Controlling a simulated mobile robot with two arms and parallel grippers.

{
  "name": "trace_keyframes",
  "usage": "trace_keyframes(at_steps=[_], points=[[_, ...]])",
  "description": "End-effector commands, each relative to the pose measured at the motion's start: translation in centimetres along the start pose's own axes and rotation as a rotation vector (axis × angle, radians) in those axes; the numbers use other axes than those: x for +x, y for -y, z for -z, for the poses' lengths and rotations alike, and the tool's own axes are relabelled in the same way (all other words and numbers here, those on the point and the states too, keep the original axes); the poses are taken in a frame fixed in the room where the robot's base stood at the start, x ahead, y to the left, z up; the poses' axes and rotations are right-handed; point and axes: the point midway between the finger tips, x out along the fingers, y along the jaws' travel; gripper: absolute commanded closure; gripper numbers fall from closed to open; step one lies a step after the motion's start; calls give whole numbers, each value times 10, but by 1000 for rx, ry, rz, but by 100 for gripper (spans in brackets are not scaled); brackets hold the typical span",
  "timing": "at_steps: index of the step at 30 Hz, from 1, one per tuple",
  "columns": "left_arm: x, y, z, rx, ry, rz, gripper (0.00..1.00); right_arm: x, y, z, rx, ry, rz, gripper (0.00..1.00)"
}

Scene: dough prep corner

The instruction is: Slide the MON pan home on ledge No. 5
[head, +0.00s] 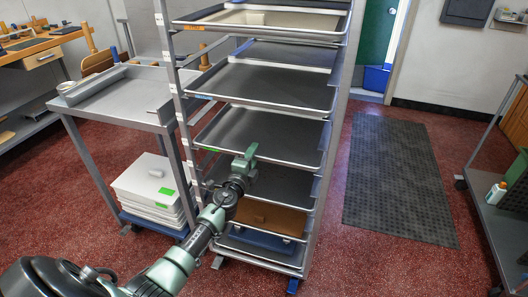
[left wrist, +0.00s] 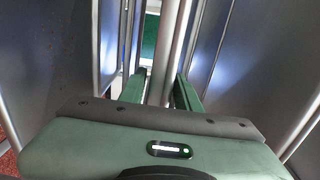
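The tall metal rack (head: 163,62) holds several grey sheet pans on ledges. Small white tags run up its left post, too small to read. A pan with a green label (head: 212,149) at its front left corner sits mid-rack; I cannot read MON on any label. My left gripper (head: 247,158) is at this pan's front rim, turned on its side. In the left wrist view, its green fingers (left wrist: 161,82) stand apart with a pale metal rim (left wrist: 166,55) running between them. I cannot tell whether they touch it. My right gripper is not in view.
Other pans carry an orange label (head: 194,27) and a blue label (head: 200,97). A brown pan (head: 268,217) sits low in the rack. A steel cart (head: 120,85) with white lidded boxes stands left. A black mat (head: 398,175) lies right; another cart (head: 490,205) is beyond it.

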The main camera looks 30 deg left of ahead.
Motion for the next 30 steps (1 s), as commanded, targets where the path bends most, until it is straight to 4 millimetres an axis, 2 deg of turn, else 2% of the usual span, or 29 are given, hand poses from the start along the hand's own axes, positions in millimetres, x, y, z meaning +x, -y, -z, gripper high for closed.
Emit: trace_keyframes(at_steps=[12,30], points=[[-3,-3,1,-1,-1,-5,52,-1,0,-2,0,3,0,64],[-51,-1,1,-2,-1,-3,52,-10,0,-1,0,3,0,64]])
